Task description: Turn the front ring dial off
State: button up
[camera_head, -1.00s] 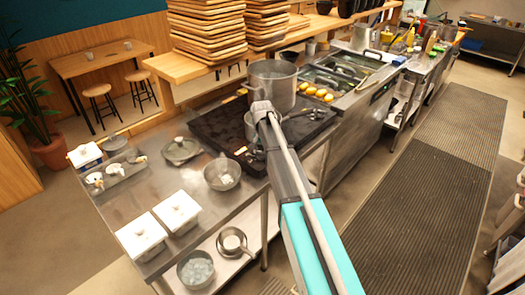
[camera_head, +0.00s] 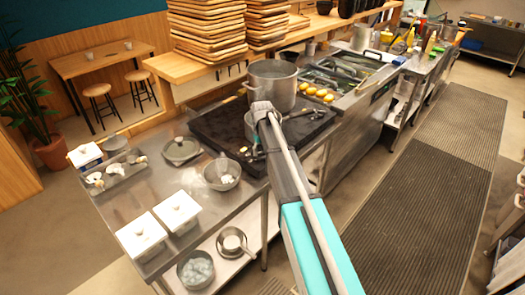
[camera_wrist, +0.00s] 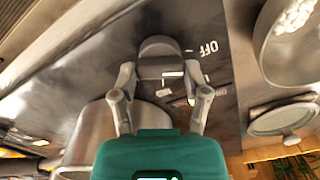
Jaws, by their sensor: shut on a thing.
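In the wrist view, a dark grey rounded dial (camera_wrist: 160,46) sits on the grey stove panel, with the white word OFF to its right. My gripper (camera_wrist: 160,72) has its two fingers on either side of the dial and is shut on it; the contact itself is partly hidden. Small white marks show between and beside the fingers, and I cannot tell which one is the dial's pointer. In the head view, the black stovetop (camera_head: 212,130) lies under my arm, and the arm hides most of the dial area.
A large metal pot (camera_head: 273,85) stands at the back of the stove, with a smaller pot partly behind my arm. White containers (camera_head: 142,236) are at the counter's front.

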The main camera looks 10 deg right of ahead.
dwell(0.4)
jog(key=o, duration=1.2)
jog(key=shift+c, duration=0.2)
jog(key=s+m, duration=0.2)
jog(key=s, duration=2.7)
jog(key=shift+s+d, duration=0.3)
